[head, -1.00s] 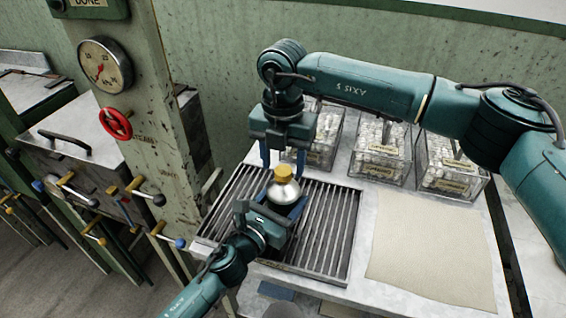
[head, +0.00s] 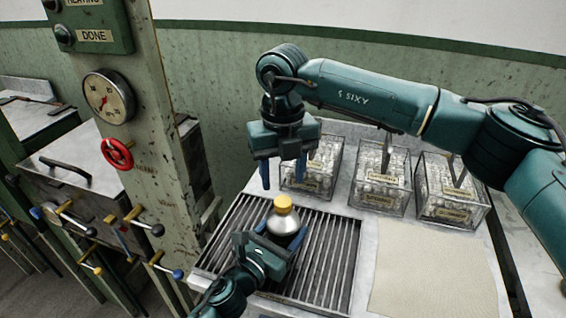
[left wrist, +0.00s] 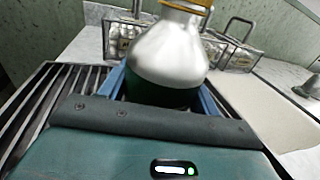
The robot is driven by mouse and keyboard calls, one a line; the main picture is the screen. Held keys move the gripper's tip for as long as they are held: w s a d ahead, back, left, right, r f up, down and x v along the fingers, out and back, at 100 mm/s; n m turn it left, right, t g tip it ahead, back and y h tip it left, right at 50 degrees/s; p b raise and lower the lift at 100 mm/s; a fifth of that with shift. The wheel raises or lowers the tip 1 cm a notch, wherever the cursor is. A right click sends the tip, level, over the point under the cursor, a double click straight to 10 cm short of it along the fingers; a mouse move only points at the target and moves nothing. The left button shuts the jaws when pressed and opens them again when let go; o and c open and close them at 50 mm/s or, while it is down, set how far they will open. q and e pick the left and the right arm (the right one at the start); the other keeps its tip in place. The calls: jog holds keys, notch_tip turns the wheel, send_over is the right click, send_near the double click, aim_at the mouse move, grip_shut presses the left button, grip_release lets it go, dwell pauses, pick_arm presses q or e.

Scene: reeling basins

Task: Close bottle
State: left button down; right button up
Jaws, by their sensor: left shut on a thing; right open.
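A silvery bottle (head: 284,221) with a yellow cap (head: 284,203) on its top stands upright over the slatted grate. My left gripper (head: 283,230) is shut around its body from the near side. In the left wrist view the bottle (left wrist: 168,60) sits between the blue fingers, with a dark green lower part. The cap (left wrist: 187,5) is cut off by the top edge there, so I cannot tell how tightly it sits. My right gripper (head: 283,180) points down, open and empty, a little above the cap.
The grate (head: 335,245) is set in a pale worktop. Several clear boxes of white cocoons (head: 380,180) stand behind, right of my right gripper. A beige sheet (head: 430,270) lies to the right. A green post (head: 155,130) with gauge and red valve wheel stands left.

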aim_at(283, 201)
jog(key=n, duration=0.3)
jog(key=r+n, duration=0.1)
jog(key=n, duration=0.6)
jog(key=shift+r+n, duration=0.35)
jog(key=shift+n, duration=0.05)
jog(key=n, duration=0.4)
jog(key=shift+r+n, duration=0.3)
jog(key=shift+r, duration=0.05)
jog(key=shift+f, duration=0.1)
jog(key=shift+f, duration=3.95)
jog(key=c, duration=1)
